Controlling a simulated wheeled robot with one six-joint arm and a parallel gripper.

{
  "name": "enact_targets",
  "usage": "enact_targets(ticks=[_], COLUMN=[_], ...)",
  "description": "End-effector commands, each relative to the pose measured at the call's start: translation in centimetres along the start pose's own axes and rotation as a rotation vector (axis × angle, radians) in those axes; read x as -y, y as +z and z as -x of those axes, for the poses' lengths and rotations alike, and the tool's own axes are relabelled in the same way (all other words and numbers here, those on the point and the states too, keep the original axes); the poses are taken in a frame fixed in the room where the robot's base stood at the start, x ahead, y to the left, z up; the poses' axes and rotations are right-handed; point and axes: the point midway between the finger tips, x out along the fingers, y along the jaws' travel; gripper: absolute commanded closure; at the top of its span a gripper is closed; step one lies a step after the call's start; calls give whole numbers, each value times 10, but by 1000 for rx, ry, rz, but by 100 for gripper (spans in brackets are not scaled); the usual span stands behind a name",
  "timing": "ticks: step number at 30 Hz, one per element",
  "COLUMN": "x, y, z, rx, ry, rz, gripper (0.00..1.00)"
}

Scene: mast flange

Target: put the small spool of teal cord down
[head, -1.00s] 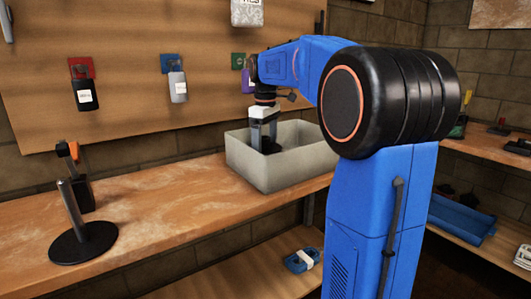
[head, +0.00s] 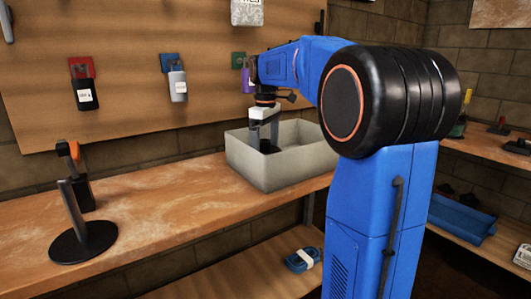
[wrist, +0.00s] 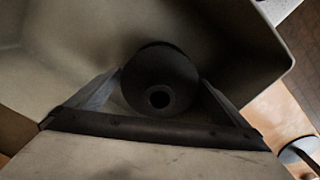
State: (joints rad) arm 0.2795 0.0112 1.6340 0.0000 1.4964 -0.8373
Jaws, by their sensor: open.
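A small round spool (wrist: 160,65), very dark in the shade, lies inside the grey bin with its flange and centre hole facing the wrist camera. Its teal cord does not show. My gripper (wrist: 161,80) is open, with one finger on each side of the spool; I cannot tell whether either finger still touches it. In the head view my gripper (head: 264,139) reaches down into the grey bin (head: 262,173), and a dark shape shows low between the fingers. The bin's front wall hides the spool's lower part.
The bin walls stand close around my gripper. A black round base with a tilted post (head: 82,240) stands at the left of the wooden bench (head: 165,210). The bench between is clear. Tagged items hang on the board (head: 130,100) behind.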

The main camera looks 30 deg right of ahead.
Motion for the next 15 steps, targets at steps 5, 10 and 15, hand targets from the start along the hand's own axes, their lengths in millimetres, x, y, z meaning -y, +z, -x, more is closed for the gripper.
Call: enact_targets(ticks=[5, 10, 15], x=[0, 0, 0], y=[0, 0, 0], z=[29, 63, 90], rx=[-2, -2, 0], ry=[2, 2, 1], rz=[0, 0, 0], gripper=[1, 1, 1])
